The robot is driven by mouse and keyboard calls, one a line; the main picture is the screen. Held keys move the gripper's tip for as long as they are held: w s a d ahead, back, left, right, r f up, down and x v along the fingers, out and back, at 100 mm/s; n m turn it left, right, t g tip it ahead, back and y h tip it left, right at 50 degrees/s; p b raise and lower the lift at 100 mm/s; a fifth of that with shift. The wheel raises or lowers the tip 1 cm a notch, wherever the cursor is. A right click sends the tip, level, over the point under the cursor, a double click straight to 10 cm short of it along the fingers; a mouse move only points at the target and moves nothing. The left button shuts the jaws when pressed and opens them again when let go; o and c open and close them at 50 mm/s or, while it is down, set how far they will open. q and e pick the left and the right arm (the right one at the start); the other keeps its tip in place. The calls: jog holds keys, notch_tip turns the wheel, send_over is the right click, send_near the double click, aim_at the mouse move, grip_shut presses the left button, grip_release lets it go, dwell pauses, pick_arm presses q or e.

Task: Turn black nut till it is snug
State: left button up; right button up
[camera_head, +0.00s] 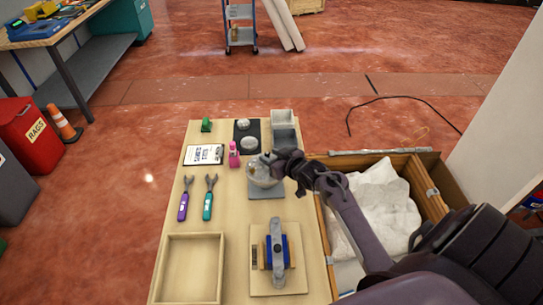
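My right gripper (275,162) reaches in from the right and is at the upper right side of a clear rounded dispenser globe (261,176). The globe stands on a grey square mat (266,193) in the middle of the wooden table. The gripper's fingers are small and dark here, so I cannot tell whether they touch or grip anything. I cannot make out the black nut; the gripper may be hiding it. My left gripper is not in view.
A purple wrench (183,200) and a teal wrench (208,199) lie left of the globe. A pink bottle (234,156) stands close behind it. A blue-and-grey clamp fixture (277,252) and an empty tray (163,270) are in front. An open crate (318,215) adjoins the table's right side.

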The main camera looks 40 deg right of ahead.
grip_shut()
jog(key=shift+a+m+h, duration=0.1)
jog(key=shift+m+h, duration=0.3)
jog(key=shift+a+r+m+h+p, duration=0.1)
jog(key=shift+a+m+h+p, duration=0.1)
jog(key=shift+m+h+p, duration=0.4)
jog(key=shift+a+m+h, duration=0.15)
jog(key=shift+m+h, duration=0.55)
jog(key=shift+h, duration=0.3)
jog(key=shift+w+a+m+g+h+p, duration=0.15)
jog(key=shift+m+g+h, duration=0.1)
jog(key=shift+m+h, duration=0.3)
jog(key=shift+a+m+g+h+p, duration=0.15)
jog(key=shift+m+g+h, duration=0.1)
jog(key=shift+m+h, duration=0.3)
jog(key=shift+m+g+h, duration=0.6)
jog(key=shift+m+h, duration=0.3)
jog(key=shift+h, duration=0.1)
